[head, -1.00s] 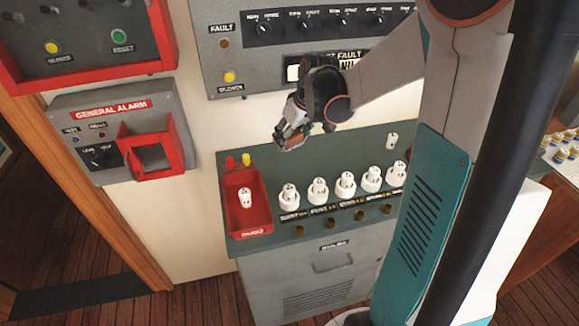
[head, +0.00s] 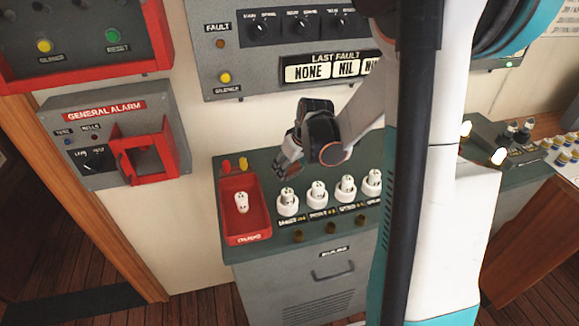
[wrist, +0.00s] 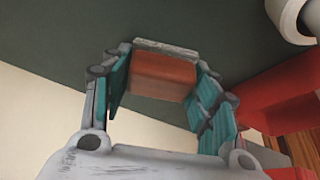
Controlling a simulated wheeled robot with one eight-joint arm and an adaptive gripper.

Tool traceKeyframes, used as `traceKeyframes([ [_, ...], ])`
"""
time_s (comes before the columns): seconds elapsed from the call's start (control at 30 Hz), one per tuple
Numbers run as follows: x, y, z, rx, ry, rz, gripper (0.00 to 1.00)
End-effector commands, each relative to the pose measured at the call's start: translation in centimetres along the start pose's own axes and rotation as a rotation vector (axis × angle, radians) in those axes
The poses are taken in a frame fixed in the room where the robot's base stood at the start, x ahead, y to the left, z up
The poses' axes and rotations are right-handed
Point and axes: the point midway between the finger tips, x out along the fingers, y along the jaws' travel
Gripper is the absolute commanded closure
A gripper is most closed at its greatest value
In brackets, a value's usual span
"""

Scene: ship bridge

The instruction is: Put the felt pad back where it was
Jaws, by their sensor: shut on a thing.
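My gripper (head: 284,166) is in the head view, above the back part of the green-grey console top (head: 283,247), behind the row of white bulbs. In the wrist view it is shut on an orange-brown block with a grey, rough strip along its far edge, which looks like the felt pad (wrist: 164,76). The block sits between the teal finger pads. In the head view my fingers hide the pad almost wholly. In the wrist view the dark green surface lies beyond the pad; I cannot tell whether they touch.
A red tray (head: 247,238) with one white bulb (head: 241,202) stands at the console's left. Small red and yellow pieces (head: 243,163) stand behind it. White bulbs in holders (head: 288,201) line the console. The general alarm box (head: 106,143) and fault panel (head: 277,90) are on the wall.

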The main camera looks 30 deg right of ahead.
Motion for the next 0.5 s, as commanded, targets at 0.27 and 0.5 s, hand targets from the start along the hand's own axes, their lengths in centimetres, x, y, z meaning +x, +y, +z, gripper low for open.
traceKeyframes([
  [0.27,0.24,0.0,0.09,0.0,0.0,0.0,0.26],
  [0.5,0.23,0.01,0.08,0.0,0.0,0.0,0.26],
])
